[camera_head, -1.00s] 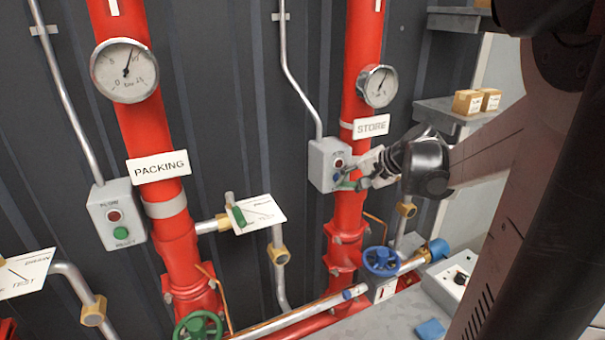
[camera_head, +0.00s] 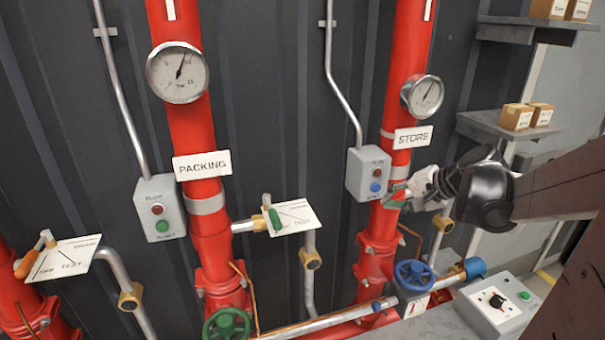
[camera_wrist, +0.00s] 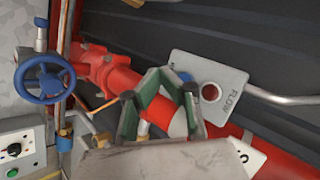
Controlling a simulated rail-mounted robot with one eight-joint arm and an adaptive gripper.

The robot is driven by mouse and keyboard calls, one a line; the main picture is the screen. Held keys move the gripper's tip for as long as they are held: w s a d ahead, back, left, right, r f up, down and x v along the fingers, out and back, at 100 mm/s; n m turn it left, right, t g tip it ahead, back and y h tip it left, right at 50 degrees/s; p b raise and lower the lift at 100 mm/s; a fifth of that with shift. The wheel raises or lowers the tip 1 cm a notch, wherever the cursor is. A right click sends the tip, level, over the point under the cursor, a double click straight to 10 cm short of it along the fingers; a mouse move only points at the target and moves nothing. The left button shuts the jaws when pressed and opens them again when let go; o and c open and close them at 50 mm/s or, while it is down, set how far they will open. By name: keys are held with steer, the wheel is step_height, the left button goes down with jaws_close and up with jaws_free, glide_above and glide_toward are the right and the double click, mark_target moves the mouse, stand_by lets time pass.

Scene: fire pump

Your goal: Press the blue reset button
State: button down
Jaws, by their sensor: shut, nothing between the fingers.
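The blue reset button (camera_head: 376,187) sits low on the front of the grey STORE flow box (camera_head: 357,174), below a dark red button (camera_head: 377,173). My gripper (camera_head: 388,203) is shut and empty, with its green-padded fingertips just right of and below the blue button. The head view shows the button uncovered, and a gap to the fingertips seems visible. In the wrist view my gripper (camera_wrist: 163,72) points towards the lower edge of the flow box (camera_wrist: 208,88). A small blue part of the button (camera_wrist: 184,76) shows beside the fingertips, partly hidden by them.
The red STORE pipe (camera_head: 407,150) runs behind the box. A blue valve wheel (camera_head: 414,274) and a grey control box (camera_head: 498,306) are below. A PACKING flow box (camera_head: 159,208) with a green button is at left. A shelf with cartons (camera_head: 517,117) is at right.

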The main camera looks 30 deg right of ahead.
steer(key=shift+s+a, duration=0.2)
steer(key=shift+s, duration=1)
